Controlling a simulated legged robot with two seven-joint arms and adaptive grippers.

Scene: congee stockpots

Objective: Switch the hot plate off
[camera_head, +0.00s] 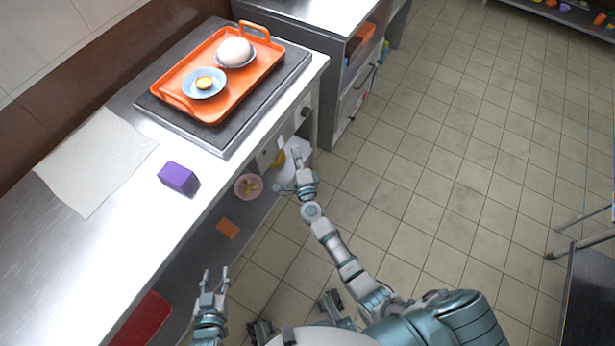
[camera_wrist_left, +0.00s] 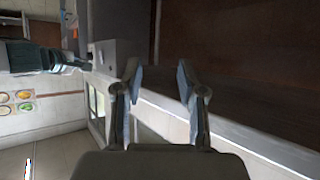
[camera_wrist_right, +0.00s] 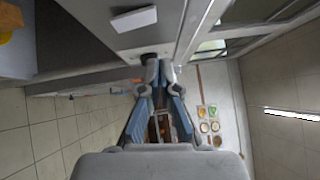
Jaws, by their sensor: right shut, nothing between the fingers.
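The hot plate (camera_head: 222,140) is a dark flat slab on the steel counter, with an orange tray (camera_head: 238,103) resting on it. The front panel below it carries a dark knob (camera_head: 306,111) and a small white tab (camera_head: 281,143). My right gripper (camera_head: 296,156) is shut and empty in front of this panel, close to the tab. In the right wrist view, the white tab (camera_wrist_right: 134,18) lies up and left of the fingertips (camera_wrist_right: 157,68), and a dark knob-like part is partly hidden behind them. My left gripper (camera_head: 213,280) is open and empty, low beside the counter's front edge.
The tray holds a blue plate (camera_head: 196,88) with a yellow piece and a bowl with a white round item (camera_head: 235,50). A purple block (camera_head: 178,178) and a white cloth (camera_head: 95,160) lie on the counter. A shelf below holds a pink bowl (camera_head: 249,193).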

